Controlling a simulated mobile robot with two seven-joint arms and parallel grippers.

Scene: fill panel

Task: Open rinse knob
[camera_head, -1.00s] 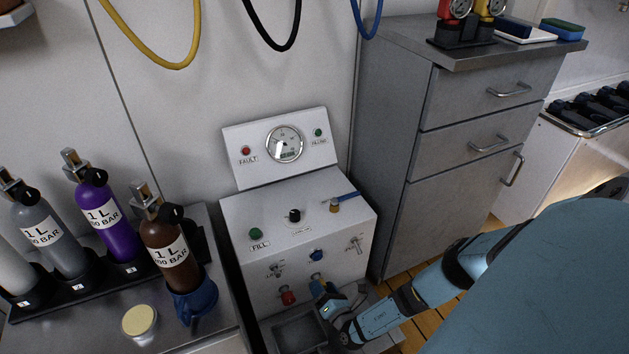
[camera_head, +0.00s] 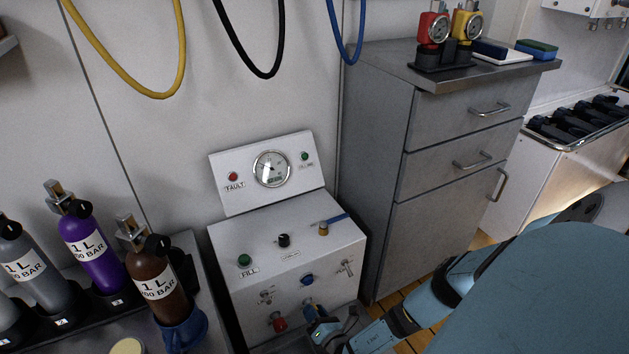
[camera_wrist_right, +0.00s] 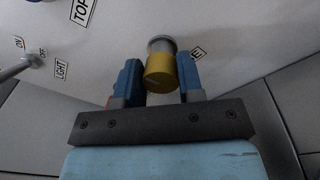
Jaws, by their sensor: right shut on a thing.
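The fill panel (camera_head: 340,238) is a white box on a stand with a gauge on its upright back plate. A small yellow knob (camera_head: 308,302) is on its front face, below a blue knob (camera_head: 307,281) and to the right of a red knob (camera_head: 279,321). My right gripper (camera_head: 312,310) is at the yellow knob. In the right wrist view the yellow knob (camera_wrist_right: 160,74) sits between the two blue fingers, which are shut on it. Its label is mostly hidden; only a final "E" shows. My left gripper is not in view.
The panel top carries a green button (camera_head: 244,260), a black knob (camera_head: 284,240) and a blue-handled valve (camera_head: 324,229). Gas bottles (camera_head: 152,270) stand on the left. A grey drawer cabinet (camera_head: 440,150) stands close on the right. Hoses (camera_head: 180,60) hang above.

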